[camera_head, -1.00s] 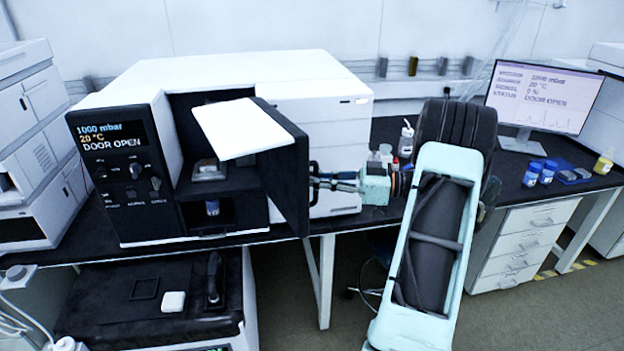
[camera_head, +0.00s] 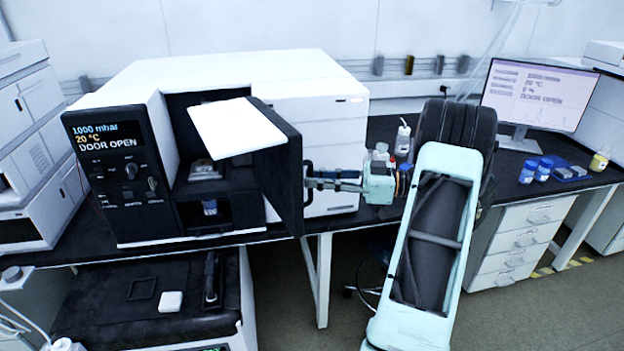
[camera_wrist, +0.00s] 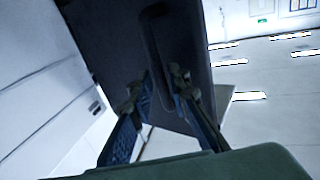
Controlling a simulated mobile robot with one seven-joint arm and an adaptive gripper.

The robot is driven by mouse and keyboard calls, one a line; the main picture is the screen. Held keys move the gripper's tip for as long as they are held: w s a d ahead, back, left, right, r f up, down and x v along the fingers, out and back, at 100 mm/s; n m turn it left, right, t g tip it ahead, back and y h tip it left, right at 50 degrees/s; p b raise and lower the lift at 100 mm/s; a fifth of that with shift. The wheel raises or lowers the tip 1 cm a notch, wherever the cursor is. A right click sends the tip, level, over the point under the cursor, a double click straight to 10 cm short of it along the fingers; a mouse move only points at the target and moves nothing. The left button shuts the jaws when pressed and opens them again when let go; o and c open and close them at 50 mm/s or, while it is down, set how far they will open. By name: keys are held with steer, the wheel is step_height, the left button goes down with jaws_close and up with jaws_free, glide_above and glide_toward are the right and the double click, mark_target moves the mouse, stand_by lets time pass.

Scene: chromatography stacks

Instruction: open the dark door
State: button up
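The dark door (camera_head: 283,180) of the white instrument (camera_head: 230,75) stands swung out, with the dark chamber (camera_head: 205,115) uncovered behind it. A white panel (camera_head: 237,128) extends from the door's top. The dark handle (camera_head: 308,186) is on the door's right-hand face. My gripper (camera_head: 312,183) is at the handle, reaching in from the right. In the wrist view the two fingers (camera_wrist: 157,92) are apart, with the handle (camera_wrist: 163,65) near the right finger and a gap beside the left one. Exact contact is hidden. The instrument's display (camera_head: 104,136) reads DOOR OPEN.
Small bottles (camera_head: 402,138) stand behind my gripper. A monitor (camera_head: 541,95) and blue-lidded jars (camera_head: 537,170) are on the right of the dark bench. Another white instrument (camera_head: 32,150) stands at left.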

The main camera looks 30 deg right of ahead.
steer(key=v, duration=1)
steer(key=shift+s+d, duration=0.2)
steer(key=shift+d, duration=0.1)
steer(key=shift+w, duration=0.1)
